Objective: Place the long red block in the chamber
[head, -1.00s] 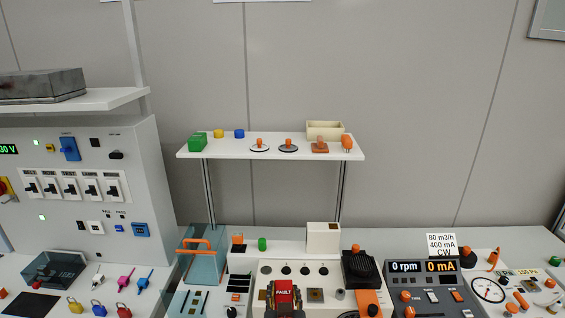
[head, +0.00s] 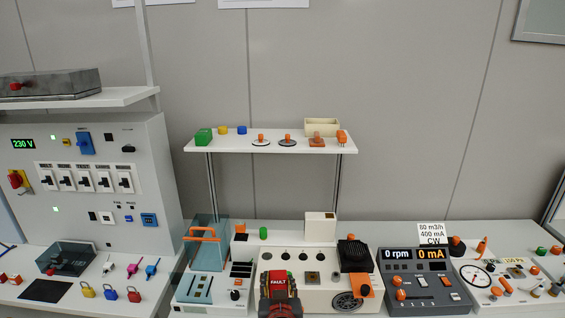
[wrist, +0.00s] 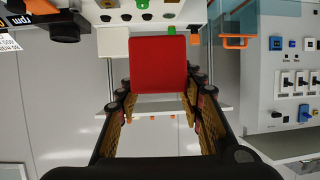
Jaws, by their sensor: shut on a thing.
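My gripper (head: 279,300) is low in the middle of the head view, in front of the white console. It is shut on the red block (wrist: 158,65), which sits between both fingers in the wrist view. In the head view the block's red face (head: 278,281) shows with the word FAULT over it; its full length cannot be seen. A see-through teal box (head: 207,257) with an orange handle (head: 203,234) stands left of the gripper, apart from it, and looks like the chamber. Its handle also shows in the wrist view (wrist: 236,42).
The white console (head: 318,285) has knobs and an orange-lidded part at its right. A dark meter unit (head: 425,280) stands further right. A raised shelf (head: 270,146) holds small parts behind. A switch cabinet (head: 90,190) stands at the left, with coloured padlocks in front.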

